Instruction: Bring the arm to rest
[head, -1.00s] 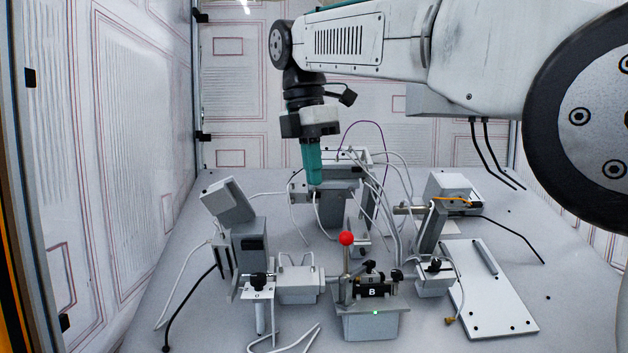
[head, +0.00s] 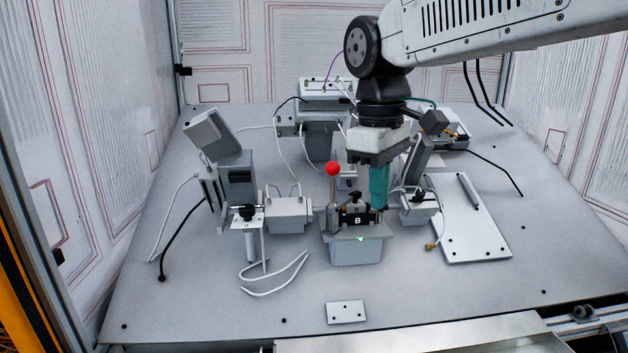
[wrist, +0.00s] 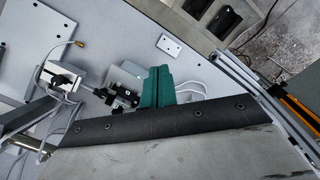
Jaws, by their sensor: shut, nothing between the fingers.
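My gripper (head: 379,190) hangs from my arm with its green fingers pointing down, shut and empty. In the head view it is just right of the small clamp block marked B (head: 357,219) and overlaps the fixture behind it. I cannot tell whether it touches anything there. In the wrist view the green fingers (wrist: 157,88) lie together, in front of the grey box under the block.
A red ball-topped lever (head: 333,169) stands close left of my gripper. A sensor post (head: 237,180) stands at the left, a white plate (head: 470,220) lies at the right, and cables run between the fixtures. The front of the table is mostly clear.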

